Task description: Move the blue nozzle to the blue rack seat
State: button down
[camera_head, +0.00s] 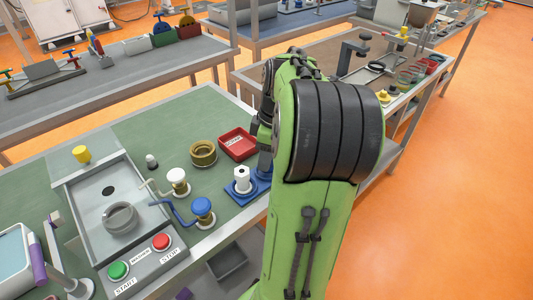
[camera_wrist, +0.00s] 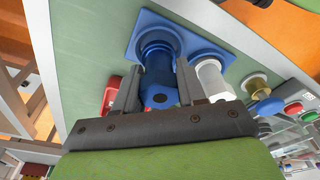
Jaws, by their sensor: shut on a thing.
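The blue nozzle (camera_wrist: 158,88) is between the two fingers of my gripper (camera_wrist: 157,92) in the wrist view. The gripper is shut on it. The nozzle lines up with the round blue seat (camera_wrist: 158,36) on the blue rack (camera_wrist: 138,22). Its far end is at or in that seat; I cannot tell whether it is fully down. A white nozzle (camera_wrist: 210,76) stands upright beside it on the same rack, and also shows in the head view (camera_head: 242,178). In the head view my green arm hides the gripper and most of the blue seat.
A red tray (camera_head: 238,143) and a brass ring (camera_head: 203,152) lie behind the rack. White-knobbed (camera_head: 177,177) and blue-knobbed (camera_head: 202,207) handles stand left of it. A grey machine tray (camera_head: 92,208) and a button panel (camera_head: 140,258) are further left. The green bench top between is partly clear.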

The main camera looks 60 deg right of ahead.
jog(key=shift+f, duration=0.15)
jog(key=shift+f+b, duration=0.55)
jog(key=shift+f, duration=0.05)
dwell(0.5)
grip_release()
dwell(0.4)
notch_tip(320, 180, up, 7)
jog(key=p, duration=0.7)
jog(key=shift+r, duration=0.1)
